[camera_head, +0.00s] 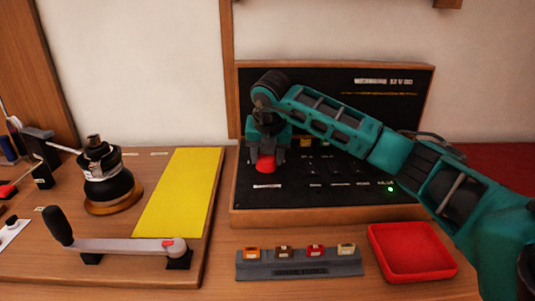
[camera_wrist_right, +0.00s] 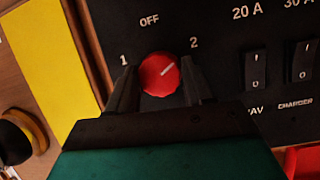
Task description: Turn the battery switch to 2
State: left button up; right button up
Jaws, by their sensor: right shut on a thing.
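The battery switch is a round red knob (camera_head: 266,164) low on the left of the black panel. In the right wrist view the knob (camera_wrist_right: 160,74) has a white pointer line slanting up and right, toward the printed 2 (camera_wrist_right: 194,43). OFF is printed above and 1 at the upper left. My right gripper (camera_wrist_right: 161,88) has one finger on each side of the knob and is shut on it. In the head view my right gripper (camera_head: 266,155) hangs over the knob from above. My left gripper is not in view.
Breaker rockers (camera_wrist_right: 255,70) stand right of the knob. In front of the panel are a fuse block (camera_head: 298,265) and a red tray (camera_head: 410,251). A winch (camera_head: 107,180), a crank handle (camera_head: 120,244) and a yellow mat (camera_head: 181,195) lie left.

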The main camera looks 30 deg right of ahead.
dwell(0.4)
jog(key=o, duration=1)
jog(key=shift+o, duration=0.2)
jog(key=shift+r, duration=0.15)
jog(key=v, duration=1.2)
jog(key=shift+s+r+p, duration=0.15)
jog(key=shift+r+p, duration=0.15)
